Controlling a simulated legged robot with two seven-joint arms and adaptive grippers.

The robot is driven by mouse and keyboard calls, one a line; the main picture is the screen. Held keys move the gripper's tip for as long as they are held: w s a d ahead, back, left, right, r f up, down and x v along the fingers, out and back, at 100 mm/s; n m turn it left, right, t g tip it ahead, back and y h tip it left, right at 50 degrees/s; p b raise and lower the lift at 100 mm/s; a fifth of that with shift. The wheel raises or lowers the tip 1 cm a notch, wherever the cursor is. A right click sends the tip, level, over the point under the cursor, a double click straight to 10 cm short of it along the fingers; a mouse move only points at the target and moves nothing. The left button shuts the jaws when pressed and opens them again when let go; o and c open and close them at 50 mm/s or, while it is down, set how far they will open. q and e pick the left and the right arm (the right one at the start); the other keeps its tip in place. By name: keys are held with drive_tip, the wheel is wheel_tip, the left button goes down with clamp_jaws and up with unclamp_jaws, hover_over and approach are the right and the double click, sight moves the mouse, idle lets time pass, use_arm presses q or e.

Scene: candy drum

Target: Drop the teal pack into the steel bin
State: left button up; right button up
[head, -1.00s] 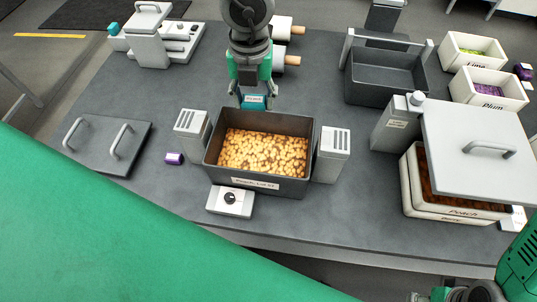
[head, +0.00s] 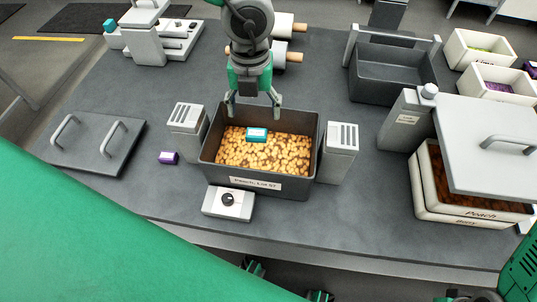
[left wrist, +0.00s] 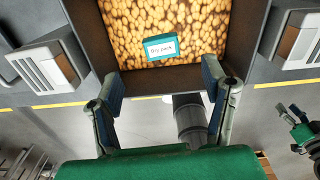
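The teal pack (head: 257,134), with a white label, lies on orange candies inside the dark grey bin (head: 246,183) labelled "Peach"; the pack also shows in the left wrist view (left wrist: 162,47), reading "Dry pack". My left gripper (head: 254,112) is open and empty above the bin's back part, with its fingers wide apart and clear of the pack. In the left wrist view both fingers (left wrist: 161,88) show with nothing between them. My right gripper (left wrist: 296,130) shows small at the right edge of the left wrist view, its fingers apart and empty.
Vented posts (head: 187,118) flank the bin, with a white dial box (head: 229,203) in front. An empty grey bin (head: 392,91) stands behind right. A lidded white crate (head: 465,214) stands right.

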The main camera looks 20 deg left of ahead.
use_arm(q)
drive_tip(key=shift+a, duration=0.3)
use_arm(e)
drive_tip(key=shift+a+r, duration=0.1)
drive_tip(key=shift+a, duration=0.2)
use_arm(q)
drive_tip(key=shift+r, duration=0.2)
wheel_tip(320, 180, up, 11)
drive_tip(key=shift+r, duration=0.2)
use_arm(e)
drive_tip(key=shift+s+d, duration=0.1)
use_arm(q)
drive_tip(key=shift+w, duration=0.1)
